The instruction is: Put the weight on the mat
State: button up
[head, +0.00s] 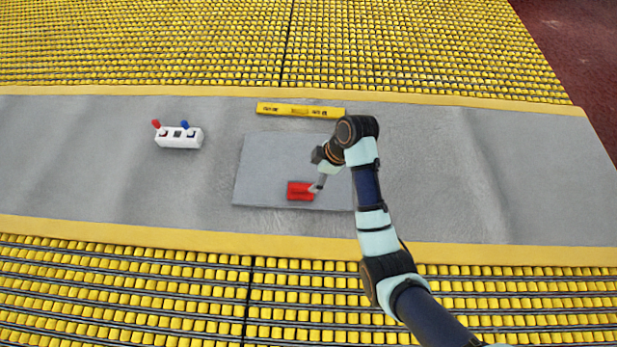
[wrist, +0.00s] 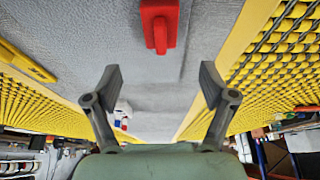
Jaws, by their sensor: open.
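The red weight (head: 299,191) lies on the flat grey mat (head: 262,165), near the mat's front edge. In the wrist view the weight (wrist: 158,22) shows a flat block with a raised bar, at the top of the picture. My gripper (head: 317,187) is just right of the weight in the head view. In the wrist view my gripper (wrist: 161,80) has its two fingers wide apart with nothing between them. The weight lies beyond the fingertips, clear of both. My arm covers the mat's right edge in the head view.
A yellow level (head: 300,110) lies behind the mat. A white holder (head: 178,138) with red and blue pieces stands at the left. The grey rug (head: 470,170) is bare at the right. Yellow roller beds (head: 130,290) run along front and back.

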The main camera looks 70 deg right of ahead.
jog(key=shift+s+r, duration=0.1)
jog(key=shift+r, duration=0.1)
dwell(0.3)
jog(key=w+a+r+t+h, duration=0.1)
jog(key=w+a+r, duration=0.3)
jog(key=w+a, duration=0.3)
jog(key=w+a+r+m+t+h, duration=0.15)
jog(key=w+a+r, duration=0.25)
jog(key=a, duration=0.5)
jog(key=w+a+r+t, duration=0.2)
jog(key=w+a+r, duration=0.1)
jog(key=w+a, duration=0.4)
jog(key=s+a+r+t, duration=0.1)
jog(key=a+r+t, duration=0.1)
jog(key=a+r, duration=0.3)
jog(key=s+a+r+m+t+y, duration=0.1)
jog(key=a+r, duration=0.4)
jog(key=a, duration=0.6)
jog(key=shift+s+a+t, duration=0.15)
jog(key=shift+s+t, duration=0.3)
jog(key=shift+s, duration=0.05)
